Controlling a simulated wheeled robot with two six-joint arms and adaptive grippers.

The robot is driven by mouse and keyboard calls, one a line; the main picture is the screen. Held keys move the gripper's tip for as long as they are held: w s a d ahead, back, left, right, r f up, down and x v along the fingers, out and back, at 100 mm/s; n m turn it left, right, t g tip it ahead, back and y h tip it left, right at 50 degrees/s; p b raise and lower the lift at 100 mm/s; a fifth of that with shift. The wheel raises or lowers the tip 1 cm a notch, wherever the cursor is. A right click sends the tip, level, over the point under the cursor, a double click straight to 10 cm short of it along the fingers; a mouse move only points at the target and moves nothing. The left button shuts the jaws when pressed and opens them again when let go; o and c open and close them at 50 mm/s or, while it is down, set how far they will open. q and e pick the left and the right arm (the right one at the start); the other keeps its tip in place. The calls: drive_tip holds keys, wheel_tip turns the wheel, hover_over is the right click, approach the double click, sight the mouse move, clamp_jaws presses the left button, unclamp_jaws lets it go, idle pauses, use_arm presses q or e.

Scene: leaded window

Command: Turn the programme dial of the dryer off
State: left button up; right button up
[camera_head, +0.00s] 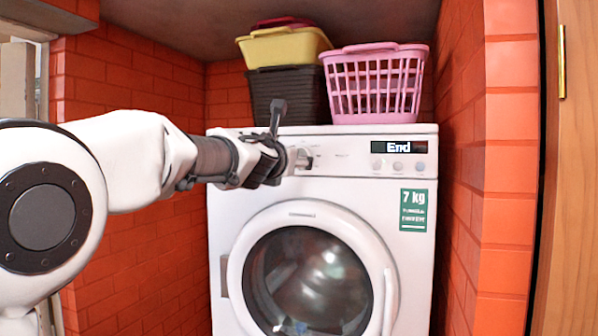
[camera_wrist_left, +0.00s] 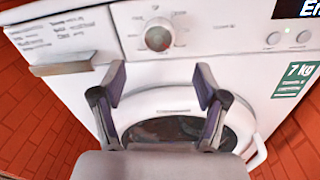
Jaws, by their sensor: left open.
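The white dryer (camera_head: 225,230) stands in a brick alcove. Its programme dial (camera_wrist_left: 158,35) is a round knob with a pale face on the front panel, with printed marks around it. In the head view the dial (camera_head: 301,159) is partly hidden behind my left gripper (camera_head: 277,150). In the wrist view the left gripper (camera_wrist_left: 161,75) is open and empty, its two fingers apart in front of the panel. The dial shows above and between the fingertips, with no finger seen closed on it. The display (camera_head: 398,147) reads "End". My right gripper is in no view.
A pink basket (camera_head: 375,85) and a dark basket with a yellow one (camera_head: 284,47) on it stand on the dryer. Brick walls (camera_head: 130,80) close in both sides. The round door (camera_head: 245,250) is below the panel, and a drawer front (camera_wrist_left: 62,65) is left of the dial.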

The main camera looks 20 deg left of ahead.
sight(300, 155)
use_arm(q)
drive_tip(key=w+p, duration=0.1)
drive_tip(key=w, duration=0.1)
drive_tip(key=w+p, duration=0.2)
drive_tip(key=w, duration=0.1)
drive_tip(key=w+p, duration=0.2)
drive_tip(key=w, duration=0.1)
drive_tip(key=shift+a+r, duration=0.15)
drive_tip(key=shift+r, duration=0.25)
drive_tip(key=shift+w+f, duration=0.1)
drive_tip(key=c, duration=1.2)
